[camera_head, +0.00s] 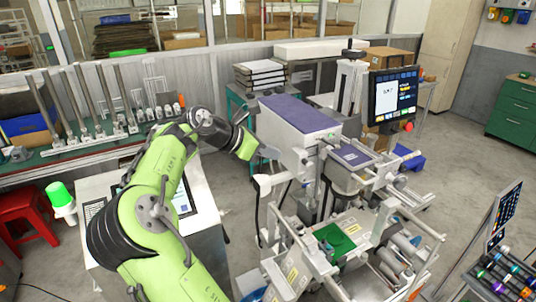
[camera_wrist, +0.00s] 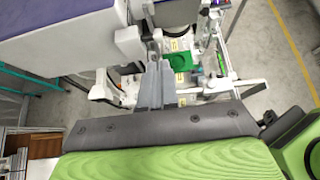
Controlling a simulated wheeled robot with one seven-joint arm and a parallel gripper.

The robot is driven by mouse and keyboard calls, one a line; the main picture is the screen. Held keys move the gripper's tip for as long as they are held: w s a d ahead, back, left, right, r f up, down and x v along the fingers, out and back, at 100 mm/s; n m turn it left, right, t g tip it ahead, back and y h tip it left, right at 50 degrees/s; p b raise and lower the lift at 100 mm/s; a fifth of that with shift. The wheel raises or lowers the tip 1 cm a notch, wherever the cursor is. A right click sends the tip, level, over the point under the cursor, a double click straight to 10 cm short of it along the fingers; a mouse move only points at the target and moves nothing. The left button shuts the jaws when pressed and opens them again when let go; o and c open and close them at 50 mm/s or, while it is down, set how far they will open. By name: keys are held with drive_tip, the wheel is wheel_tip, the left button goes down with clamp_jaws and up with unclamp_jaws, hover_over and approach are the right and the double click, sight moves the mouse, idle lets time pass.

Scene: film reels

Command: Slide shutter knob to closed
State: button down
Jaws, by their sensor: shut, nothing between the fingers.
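The film machine has a grey box housing with a purple top (camera_head: 297,112), in the middle of the head view. The housing also fills the upper left of the wrist view (camera_wrist: 60,40). My gripper (camera_head: 269,153) is at the left side of this housing, close to its lower edge. In the wrist view my gripper's fingers (camera_wrist: 155,66) are together, with nothing seen between them. Their tips are beside a small grey block (camera_wrist: 128,45) at the housing's corner; I cannot tell whether they touch. I cannot make out the shutter knob for certain.
A screen (camera_head: 392,97) stands behind the machine on the right. Rails and a green plate (camera_head: 334,238) lie low at the machine's front. A bench with upright rods (camera_head: 95,100) and a red stool (camera_head: 26,218) are at left. Open floor shows at right.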

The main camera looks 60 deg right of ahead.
sight(307, 166)
drive_tip(key=b+x, duration=0.1)
drive_tip(key=x, duration=1.1)
drive_tip(key=shift+w+f+b, duration=0.1)
drive_tip(key=shift+w+b, duration=0.05)
drive_tip(key=shift+b, duration=0.2)
wheel_tip(307, 166, down, 4)
drive_tip(key=shift+a+b, duration=0.15)
drive_tip(key=shift+b, duration=0.25)
